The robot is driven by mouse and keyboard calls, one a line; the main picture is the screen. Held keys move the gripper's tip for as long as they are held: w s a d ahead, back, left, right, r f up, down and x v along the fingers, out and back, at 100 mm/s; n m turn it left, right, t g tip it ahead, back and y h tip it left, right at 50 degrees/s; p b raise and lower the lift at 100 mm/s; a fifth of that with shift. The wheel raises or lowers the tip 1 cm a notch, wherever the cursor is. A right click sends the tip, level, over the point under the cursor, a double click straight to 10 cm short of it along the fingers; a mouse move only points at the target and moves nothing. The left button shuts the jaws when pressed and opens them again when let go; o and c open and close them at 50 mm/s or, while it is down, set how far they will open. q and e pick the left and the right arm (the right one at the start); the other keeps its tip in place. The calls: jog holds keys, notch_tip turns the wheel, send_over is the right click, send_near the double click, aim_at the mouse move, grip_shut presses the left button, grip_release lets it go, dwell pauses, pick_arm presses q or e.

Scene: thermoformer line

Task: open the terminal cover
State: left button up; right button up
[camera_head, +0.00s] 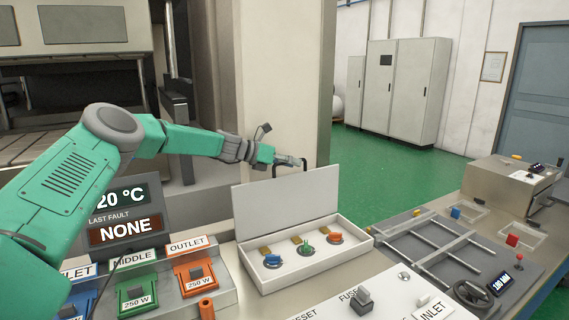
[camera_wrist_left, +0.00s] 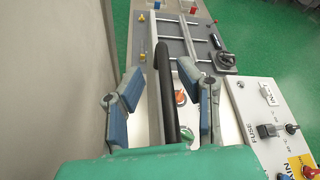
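The terminal cover (camera_head: 285,205) is a light grey panel. It stands raised, close to upright, along the back edge of a shallow white box (camera_head: 318,272). Inside the box are a blue terminal (camera_head: 272,261), a green terminal (camera_head: 306,249) and an orange-red terminal (camera_head: 335,238). A black bar handle (camera_head: 290,163) is at the cover's top edge. My left gripper (camera_head: 297,162) is at this handle. In the left wrist view, the handle (camera_wrist_left: 166,90) runs between its spread fingers, with gaps visible on both sides. My right gripper is not in view.
A beige pillar (camera_head: 280,80) stands behind the left gripper. In front are INLET, MIDDLE and OUTLET heater modules (camera_head: 197,280) and a fuse panel (camera_head: 362,300). A grey frame tray (camera_head: 440,250) and a metal box (camera_head: 515,190) are to the right.

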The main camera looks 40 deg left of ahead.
pick_arm(q)
jog(key=v, duration=1.1)
jog(key=shift+s+a, duration=0.2)
jog(key=shift+a, duration=0.1)
jog(key=shift+d, duration=0.15)
jog(key=shift+f, duration=0.15)
